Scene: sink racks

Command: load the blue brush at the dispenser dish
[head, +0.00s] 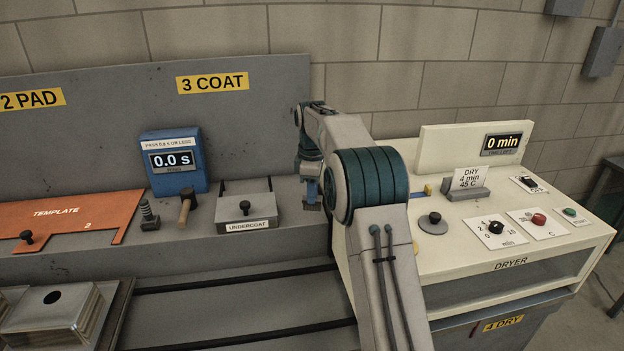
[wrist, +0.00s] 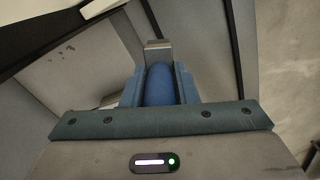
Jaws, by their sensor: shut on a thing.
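My gripper (head: 312,190) hangs at the right end of the bench, between the undercoat box and the dryer, partly hidden by my arm. In the wrist view my gripper (wrist: 158,88) is shut on a blue rounded handle, the blue brush (wrist: 160,85). A grey metal piece shows beyond the handle; the bristles cannot be made out. A grey box labelled UNDERCOAT (head: 246,208), with a black knob on top, stands left of my gripper under the 3 COAT sign. I cannot tell whether it is the dispenser dish; no open dish shows clearly.
An orange template (head: 70,220) lies left. The cream dryer (head: 510,265) stands right. The grey bench front is mostly clear.

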